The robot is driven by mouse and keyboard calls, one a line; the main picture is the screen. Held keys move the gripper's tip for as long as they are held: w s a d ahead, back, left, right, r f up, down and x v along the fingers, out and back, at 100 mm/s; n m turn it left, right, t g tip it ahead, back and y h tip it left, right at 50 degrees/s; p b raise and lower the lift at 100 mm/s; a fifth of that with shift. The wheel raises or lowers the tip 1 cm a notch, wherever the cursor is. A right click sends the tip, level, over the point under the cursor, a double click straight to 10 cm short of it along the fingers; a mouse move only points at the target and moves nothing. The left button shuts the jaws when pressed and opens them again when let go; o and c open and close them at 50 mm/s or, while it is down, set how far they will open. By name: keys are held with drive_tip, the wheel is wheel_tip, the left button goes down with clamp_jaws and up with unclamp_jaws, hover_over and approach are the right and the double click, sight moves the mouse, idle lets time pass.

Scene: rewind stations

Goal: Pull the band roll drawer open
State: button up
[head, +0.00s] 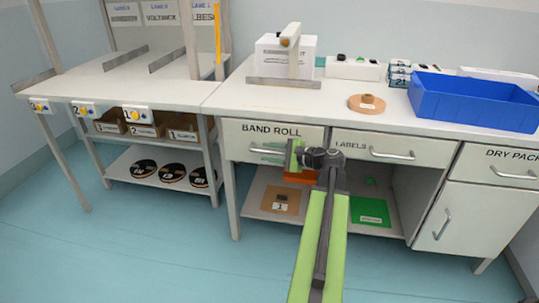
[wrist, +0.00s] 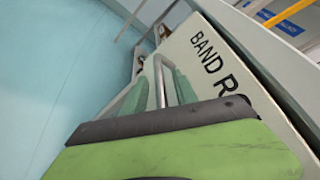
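The band roll drawer (head: 310,132) is a white front with dark lettering under the left part of the right-hand bench. Its front looks flush with the bench, so it appears closed. Its silver bar handle (head: 256,151) is partly hidden by my gripper. My gripper (head: 271,151) is at the right part of this handle, with its pale green fingers apart, one above and one below the bar. In the wrist view the drawer front (wrist: 245,75) fills the right side, and the fingers (wrist: 160,82) reach along it towards the handle. Contact with the bar cannot be made out.
The labels drawer (head: 375,145) is just right, and the dry pack drawer (head: 502,165) further right. A blue bin (head: 470,105) and a wooden disc (head: 367,103) stand on the bench top. Below is a shelf with a green mat (head: 370,212). The floor in front is clear.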

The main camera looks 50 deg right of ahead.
clamp_jaws()
idle(1.4)
